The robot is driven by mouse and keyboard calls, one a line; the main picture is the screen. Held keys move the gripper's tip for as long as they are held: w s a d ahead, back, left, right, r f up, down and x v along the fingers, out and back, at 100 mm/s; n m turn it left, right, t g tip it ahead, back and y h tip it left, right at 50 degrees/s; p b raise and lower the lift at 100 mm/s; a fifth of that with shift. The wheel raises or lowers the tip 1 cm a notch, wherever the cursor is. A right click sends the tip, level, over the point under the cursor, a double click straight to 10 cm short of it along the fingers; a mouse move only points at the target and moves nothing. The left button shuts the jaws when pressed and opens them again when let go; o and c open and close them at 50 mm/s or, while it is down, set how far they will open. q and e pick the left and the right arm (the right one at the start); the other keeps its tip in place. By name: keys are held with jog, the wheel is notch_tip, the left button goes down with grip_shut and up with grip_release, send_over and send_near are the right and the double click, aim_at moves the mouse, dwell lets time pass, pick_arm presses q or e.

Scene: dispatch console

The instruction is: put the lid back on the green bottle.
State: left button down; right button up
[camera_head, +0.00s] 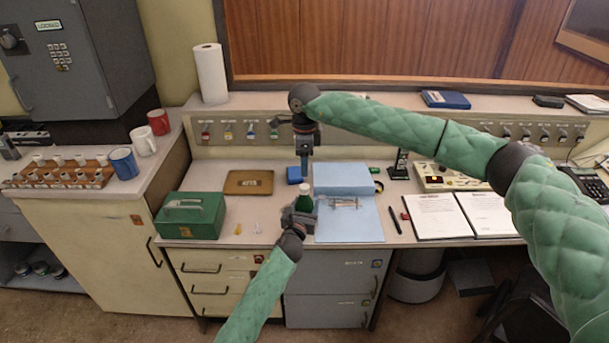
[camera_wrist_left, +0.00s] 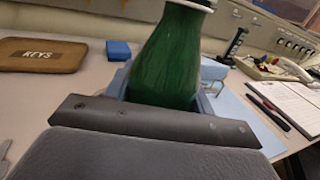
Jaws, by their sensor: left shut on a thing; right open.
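The green bottle (camera_head: 304,200) stands upright at the front of the desk, beside the blue folder. My left gripper (camera_head: 299,218) is shut around it from the front. In the left wrist view the bottle (camera_wrist_left: 168,62) rises behind my gripper's dark edge, with a pale ring at its top, cut off by the frame. My right gripper (camera_head: 304,172) points down just above the bottle's top and is open. I cannot make out the lid; whether it sits on the bottle or is hidden by the right gripper cannot be told.
A green cash box (camera_head: 191,216) stands left of the bottle, with a brown keys tray (camera_head: 248,182) behind. A blue folder (camera_head: 348,222) lies right, near a blue block (camera_head: 295,175). Papers (camera_head: 437,217) lie further right. Small tags (camera_head: 238,229) lie near the front edge.

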jog(key=shift+r, duration=1.9)
pick_arm(q)
jog(key=shift+c, duration=2.3)
grip_release()
jog(key=b+v, duration=0.1)
jog(key=v, duration=0.5)
jog(key=shift+s+a+f+b, duration=0.1)
jog(key=shift+s+b, duration=0.05)
jog(key=shift+b, duration=0.15)
jog(key=shift+s+a, duration=0.15)
jog(key=shift+s, duration=0.55)
pick_arm(e)
jog(key=shift+f, duration=0.95)
